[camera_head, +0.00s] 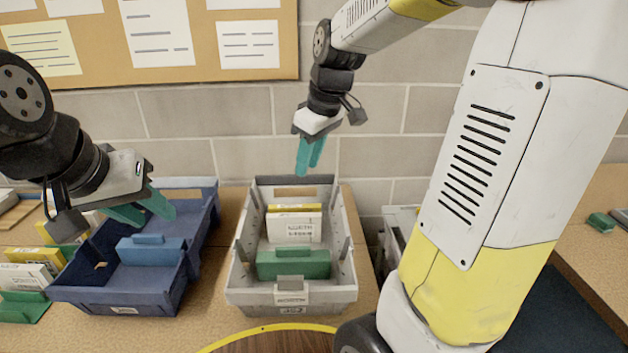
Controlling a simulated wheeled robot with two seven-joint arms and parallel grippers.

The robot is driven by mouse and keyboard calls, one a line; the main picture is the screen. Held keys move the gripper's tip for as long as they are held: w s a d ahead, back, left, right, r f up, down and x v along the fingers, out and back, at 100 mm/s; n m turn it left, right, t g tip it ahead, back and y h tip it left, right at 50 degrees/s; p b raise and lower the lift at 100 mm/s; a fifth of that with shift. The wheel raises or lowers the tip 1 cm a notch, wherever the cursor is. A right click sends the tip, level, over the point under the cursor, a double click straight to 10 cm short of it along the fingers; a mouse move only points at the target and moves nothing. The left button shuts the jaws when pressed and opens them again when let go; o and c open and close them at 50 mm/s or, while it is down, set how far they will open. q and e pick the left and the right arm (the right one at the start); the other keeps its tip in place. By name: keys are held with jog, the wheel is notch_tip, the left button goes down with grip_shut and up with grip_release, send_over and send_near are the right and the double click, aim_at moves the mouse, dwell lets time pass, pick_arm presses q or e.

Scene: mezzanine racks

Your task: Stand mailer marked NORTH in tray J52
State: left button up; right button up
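The white mailer marked NORTH (290,230) stands in the grey tray (238,284), in front of a yellow-edged item (294,207) and behind a green block (293,264). Its lower part is hidden by the green block. The small label on the tray's front appears to read J52. My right gripper (309,168) is above the back of the grey tray, apart from the mailer, with nothing visible in it. Its teal fingers overlap in view, so its opening is unclear. My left gripper (143,212) hangs over the blue tray with its fingers apart and empty.
The blue tray (120,296) holds a blue block (150,250). Several mailers and green holders (24,307) stand at the far left. A block wall and corkboard (203,60) are behind. My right arm covers much of the right side.

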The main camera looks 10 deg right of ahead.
jog(key=s+r+m+t, duration=0.2)
jog(key=s+m, duration=0.5)
jog(key=s, duration=0.8)
jog(key=shift+s+r+m+t, duration=0.2)
jog(key=shift+m+t, duration=0.2)
jog(key=shift+t, duration=0.3)
